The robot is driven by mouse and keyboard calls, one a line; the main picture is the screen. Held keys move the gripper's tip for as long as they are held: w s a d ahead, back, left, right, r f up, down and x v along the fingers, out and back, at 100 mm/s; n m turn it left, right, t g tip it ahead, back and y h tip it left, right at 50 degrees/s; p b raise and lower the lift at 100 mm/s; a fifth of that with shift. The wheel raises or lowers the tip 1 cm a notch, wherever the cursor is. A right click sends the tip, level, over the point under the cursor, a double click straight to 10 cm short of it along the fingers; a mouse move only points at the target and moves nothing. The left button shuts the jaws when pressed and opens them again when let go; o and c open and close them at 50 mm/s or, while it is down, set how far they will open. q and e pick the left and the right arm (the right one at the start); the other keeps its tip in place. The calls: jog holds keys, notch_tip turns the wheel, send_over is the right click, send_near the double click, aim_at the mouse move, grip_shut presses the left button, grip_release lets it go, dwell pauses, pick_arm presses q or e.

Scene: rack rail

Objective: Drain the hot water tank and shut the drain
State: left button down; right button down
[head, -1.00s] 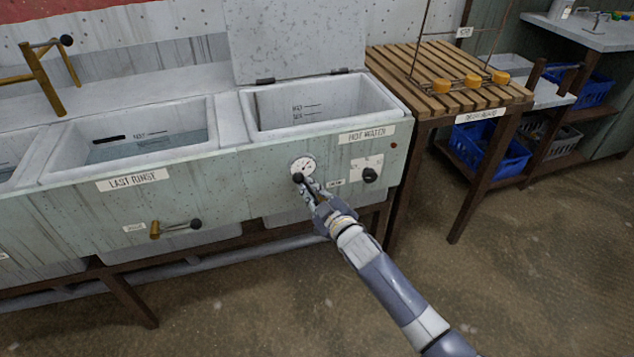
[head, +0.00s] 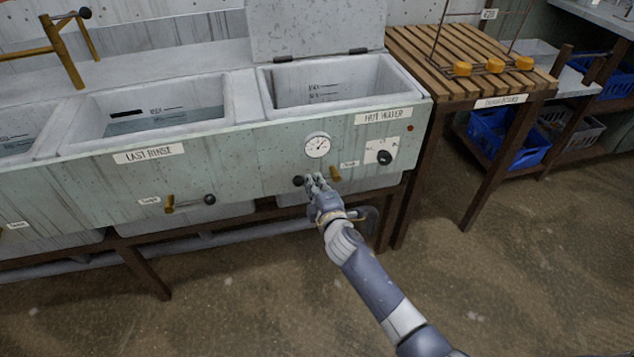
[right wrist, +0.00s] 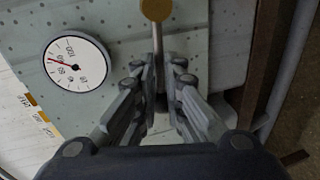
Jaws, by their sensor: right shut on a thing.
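The hot water tank (head: 342,84) is the open basin at the right end of the bench, with its lid raised behind. Level marks show on its inner wall; no water surface is visible in the part I see. Below its dial, the drain lever has a brass pivot (head: 335,173) and a black knob (head: 298,181); it lies nearly level, knob to the left. My right gripper (head: 311,180) is shut on the lever. In the right wrist view the lever's rod (right wrist: 157,45) runs from the brass pivot between my fingers (right wrist: 163,75). My left gripper is out of view.
A dial gauge (head: 317,145) and a black control knob (head: 384,157) sit on the front panel. The last rinse basin (head: 148,106), with its own lever (head: 190,203), is to the left. A slatted draining table (head: 415,50) stands right. Open floor lies in front.

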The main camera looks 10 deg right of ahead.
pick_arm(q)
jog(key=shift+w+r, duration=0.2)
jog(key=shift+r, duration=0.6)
pick_arm(e)
jog(key=shift+a+n, duration=0.6)
jog(key=shift+a, duration=0.1)
jog(key=shift+f, duration=0.1)
jog(key=c, duration=1.8)
grip_release()
jog(key=shift+o, duration=0.6)
jog(key=shift+a+f, duration=0.1)
jog(key=shift+a, duration=0.1)
jog(key=a+v, duration=0.1)
jog(key=v, duration=1.1)
jog(key=shift+d, duration=0.5)
